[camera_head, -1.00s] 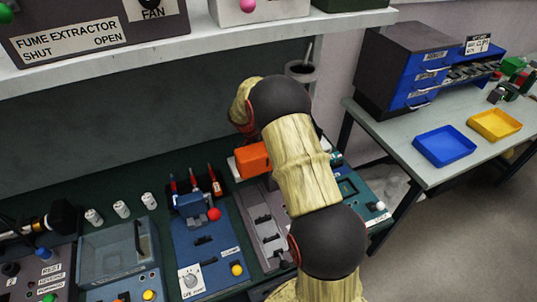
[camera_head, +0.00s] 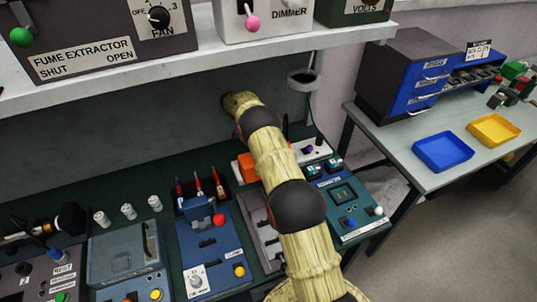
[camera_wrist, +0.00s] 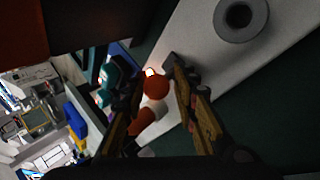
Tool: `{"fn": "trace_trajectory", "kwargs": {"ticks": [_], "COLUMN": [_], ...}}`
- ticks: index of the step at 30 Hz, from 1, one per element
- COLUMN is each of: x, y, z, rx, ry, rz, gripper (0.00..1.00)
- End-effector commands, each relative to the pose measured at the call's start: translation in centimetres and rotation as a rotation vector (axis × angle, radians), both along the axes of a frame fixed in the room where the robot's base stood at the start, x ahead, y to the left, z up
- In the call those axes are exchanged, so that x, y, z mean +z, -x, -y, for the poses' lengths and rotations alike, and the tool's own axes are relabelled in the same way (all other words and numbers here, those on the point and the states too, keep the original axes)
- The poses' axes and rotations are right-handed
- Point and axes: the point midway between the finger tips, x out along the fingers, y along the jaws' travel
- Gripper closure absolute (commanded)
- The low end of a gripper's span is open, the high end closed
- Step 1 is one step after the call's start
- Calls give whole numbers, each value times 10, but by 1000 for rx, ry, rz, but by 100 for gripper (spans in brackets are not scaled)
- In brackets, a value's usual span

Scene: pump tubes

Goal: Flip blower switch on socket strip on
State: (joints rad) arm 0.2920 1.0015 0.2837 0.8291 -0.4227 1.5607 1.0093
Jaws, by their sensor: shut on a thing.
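A white strip (camera_wrist: 225,65) with a round grey socket (camera_wrist: 241,16) crosses the wrist view diagonally; it looks like the socket strip. My gripper (camera_wrist: 160,80) is over its edge, with a finger on each side of a red-orange round knob (camera_wrist: 156,86). The gripper is shut on this knob. A small bright glow (camera_wrist: 150,72) shows just beyond it. I cannot read a label or tell the switch's position. In the head view, the right end of a white strip (camera_head: 312,152) shows right of my arm, with small dark and red parts on it. My gripper is hidden there behind my arm.
An orange block (camera_head: 247,167) stands left of my arm. A blue clamp panel (camera_head: 207,255) and a teal panel (camera_head: 345,208) lie in front. A shelf (camera_head: 150,80) overhangs the bench. A grey ring holder (camera_head: 302,76) is at the back wall. A side table (camera_head: 440,122) stands right.

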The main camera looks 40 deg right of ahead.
Motion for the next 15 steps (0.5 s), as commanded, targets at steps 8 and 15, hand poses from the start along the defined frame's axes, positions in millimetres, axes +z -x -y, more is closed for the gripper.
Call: {"fn": "trace_trajectory", "kwargs": {"ticks": [8,15], "x": [-8,-8], "y": [-1,-3], "z": [1,2], "rx": [-3,-3], "ry": [-26,-38], "rz": [-111,-157], "gripper": [100,100]}}
